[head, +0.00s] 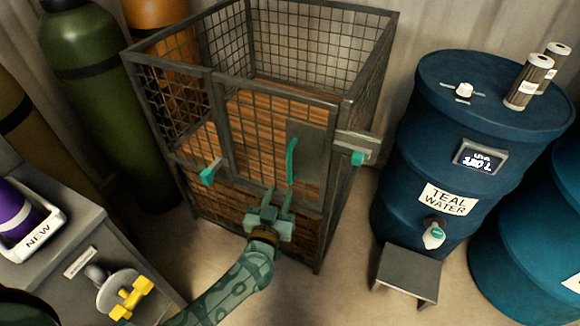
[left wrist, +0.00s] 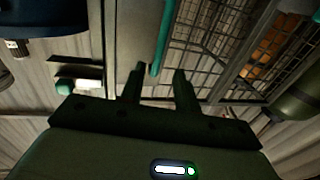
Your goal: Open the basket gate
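The basket (head: 338,110) is a dark wire-mesh cage with wooden slats inside. Its front gate (head: 262,98) looks closed, flush with the frame. An upright teal handle (head: 291,160) sits on a dark plate on the gate. A latch with a teal knob (head: 358,158) is at the right post; another teal-ended bar (head: 210,174) is at the left. My left gripper (head: 278,193) is open and empty, just below the handle. In the left wrist view, the handle (left wrist: 163,38) reaches down between the open fingertips (left wrist: 158,72); contact cannot be told. My right gripper is out of view.
A blue drum labelled TEAL WATER (head: 410,130) with a small step (head: 405,270) stands right of the basket. Green (head: 110,120) and orange (head: 160,12) cylinders stand left and behind. A grey bench (head: 75,225) is at lower left. The floor before the basket is clear.

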